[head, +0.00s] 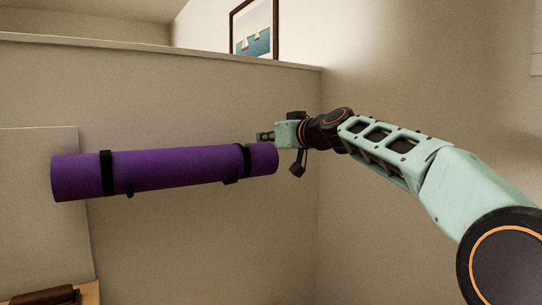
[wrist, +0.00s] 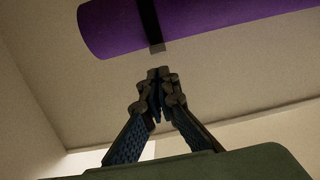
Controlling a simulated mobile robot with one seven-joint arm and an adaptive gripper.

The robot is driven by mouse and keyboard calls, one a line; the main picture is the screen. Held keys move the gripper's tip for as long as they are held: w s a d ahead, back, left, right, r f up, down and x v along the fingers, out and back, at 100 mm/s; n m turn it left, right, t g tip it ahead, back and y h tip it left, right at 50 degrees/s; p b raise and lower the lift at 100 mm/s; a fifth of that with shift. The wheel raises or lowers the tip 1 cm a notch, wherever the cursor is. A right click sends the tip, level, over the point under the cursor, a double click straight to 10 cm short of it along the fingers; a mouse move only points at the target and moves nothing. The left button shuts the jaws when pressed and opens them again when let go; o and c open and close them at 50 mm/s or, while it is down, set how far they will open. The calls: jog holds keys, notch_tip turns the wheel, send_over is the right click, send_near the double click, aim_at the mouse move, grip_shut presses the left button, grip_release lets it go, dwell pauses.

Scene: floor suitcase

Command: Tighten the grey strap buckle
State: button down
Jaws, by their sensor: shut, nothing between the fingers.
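A purple rolled mat (head: 180,169) lies level, held by a dark strap at the left (head: 106,173) and another near its right end (head: 243,160). In the wrist view the mat (wrist: 220,20) crosses the top, with one dark strap (wrist: 150,18) around it. A small grey buckle (wrist: 157,48) sits at that strap's end, by the mat's edge. My gripper (head: 263,137) is by the mat's right end in the head view. In the wrist view its fingertips (wrist: 158,73) are shut and empty, appearing just short of the buckle. I cannot tell the exact gap in depth.
A pale wall with a ledge (head: 170,52) stands behind, with a framed boat picture (head: 254,30) above it. A brown object (head: 45,296) lies at the bottom left by a pale panel (head: 40,200). The space below the mat looks clear.

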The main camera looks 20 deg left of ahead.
jog(key=shift+s+d+f+b, duration=0.85)
jog(key=shift+s+d+f, duration=0.15)
jog(key=shift+s+d, duration=0.1)
jog(key=shift+a+f, duration=0.1)
